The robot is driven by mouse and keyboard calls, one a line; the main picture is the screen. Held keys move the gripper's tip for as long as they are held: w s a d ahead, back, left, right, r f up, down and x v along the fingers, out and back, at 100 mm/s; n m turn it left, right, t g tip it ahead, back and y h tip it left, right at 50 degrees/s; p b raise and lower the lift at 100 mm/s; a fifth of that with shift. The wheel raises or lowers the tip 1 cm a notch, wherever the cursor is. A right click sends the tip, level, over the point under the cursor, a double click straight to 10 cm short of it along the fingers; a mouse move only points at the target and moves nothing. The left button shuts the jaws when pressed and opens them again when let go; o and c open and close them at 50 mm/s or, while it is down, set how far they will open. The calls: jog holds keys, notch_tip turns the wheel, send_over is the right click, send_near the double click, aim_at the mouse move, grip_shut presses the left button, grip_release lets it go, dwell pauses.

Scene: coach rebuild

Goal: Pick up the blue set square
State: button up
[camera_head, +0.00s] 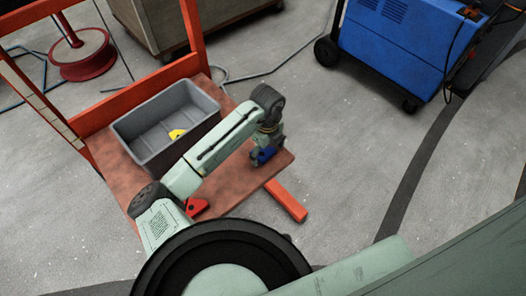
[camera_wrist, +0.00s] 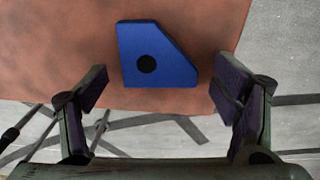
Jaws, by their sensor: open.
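The blue set square (camera_wrist: 158,42) lies on the brown board (camera_wrist: 60,50), close to its front edge in the wrist view. It is a flat block with slanted corners and a round dark spot. My gripper (camera_wrist: 166,88) is open, with its two fingers apart to the left and right of the set square's near edge, and nothing is between the pads. In the head view the blue set square (camera_head: 263,155) shows partly behind my gripper, near the right corner of the board. How far the fingers are above the board is hard to tell.
A grey bin (camera_head: 150,155) with a yellow object (camera_head: 177,134) inside stands on the board. A red piece (camera_head: 196,207) lies near my arm. Orange frame posts (camera_head: 135,96) rise at the left and back. A blue wheeled machine (camera_head: 400,45) stands on the floor at the upper right.

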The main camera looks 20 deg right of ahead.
jog(key=shift+c, duration=0.4)
jog(key=c, duration=1.2)
